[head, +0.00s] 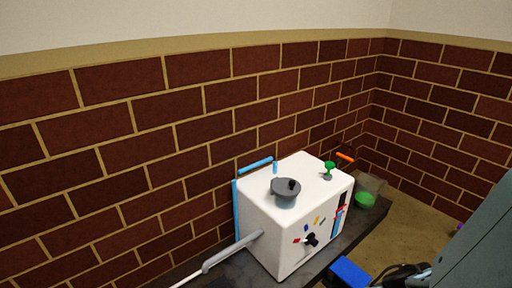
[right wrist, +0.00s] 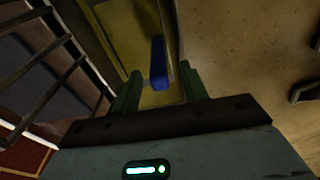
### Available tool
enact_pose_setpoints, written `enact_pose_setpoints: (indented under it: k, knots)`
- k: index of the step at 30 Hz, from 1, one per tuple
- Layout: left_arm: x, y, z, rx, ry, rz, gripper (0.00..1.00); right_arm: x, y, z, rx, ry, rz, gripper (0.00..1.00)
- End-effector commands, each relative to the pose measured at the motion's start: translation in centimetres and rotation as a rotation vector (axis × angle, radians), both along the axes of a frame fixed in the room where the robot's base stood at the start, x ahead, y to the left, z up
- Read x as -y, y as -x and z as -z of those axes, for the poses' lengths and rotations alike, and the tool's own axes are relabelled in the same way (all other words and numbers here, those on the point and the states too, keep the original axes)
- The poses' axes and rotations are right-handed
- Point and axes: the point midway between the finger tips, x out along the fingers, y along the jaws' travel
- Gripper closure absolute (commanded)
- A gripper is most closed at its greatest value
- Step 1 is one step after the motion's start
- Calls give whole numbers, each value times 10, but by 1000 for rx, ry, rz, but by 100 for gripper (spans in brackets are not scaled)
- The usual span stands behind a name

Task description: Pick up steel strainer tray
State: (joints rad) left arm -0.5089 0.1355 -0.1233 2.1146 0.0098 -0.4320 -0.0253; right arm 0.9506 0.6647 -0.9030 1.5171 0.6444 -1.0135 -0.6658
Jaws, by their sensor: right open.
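I cannot make out a steel strainer tray for certain in either view. My right gripper (right wrist: 160,70) is open in the right wrist view, with its two green fingers apart. A narrow blue piece (right wrist: 158,62) shows between and beyond the fingertips, over a dim yellowish surface. I cannot tell whether it touches a finger. Dark parallel bars (right wrist: 45,75), like a rack, lie left of the fingers. In the head view a teal part of my right arm enters at the right edge. My left gripper is not in view.
A white box-shaped machine (head: 280,240) with a grey round lidded part (head: 285,190) and a green piece (head: 328,168) on top stands by the brick wall. A blue block (head: 349,272) is at the bottom.

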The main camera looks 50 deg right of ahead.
Motion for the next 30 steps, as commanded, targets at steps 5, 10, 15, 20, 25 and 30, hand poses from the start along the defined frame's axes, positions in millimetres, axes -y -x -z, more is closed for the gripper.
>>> enact_pose_setpoints:
  k: [5, 10, 15, 20, 25, 30]
  knots:
    - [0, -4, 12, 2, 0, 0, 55, -3, -1, 22, 1, 0, 1, 56]
    - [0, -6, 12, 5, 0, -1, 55, -3, -1, 22, 2, -1, 0, 56]
    - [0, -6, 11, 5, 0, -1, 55, -3, -1, 22, 2, -1, 0, 69]
    - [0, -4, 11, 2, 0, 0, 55, -3, -1, 22, 2, 0, 0, 90]
    - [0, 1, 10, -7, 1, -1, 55, -3, -1, 21, 2, -1, 0, 100]
    - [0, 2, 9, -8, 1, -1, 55, -3, -1, 21, 2, -1, 0, 100]
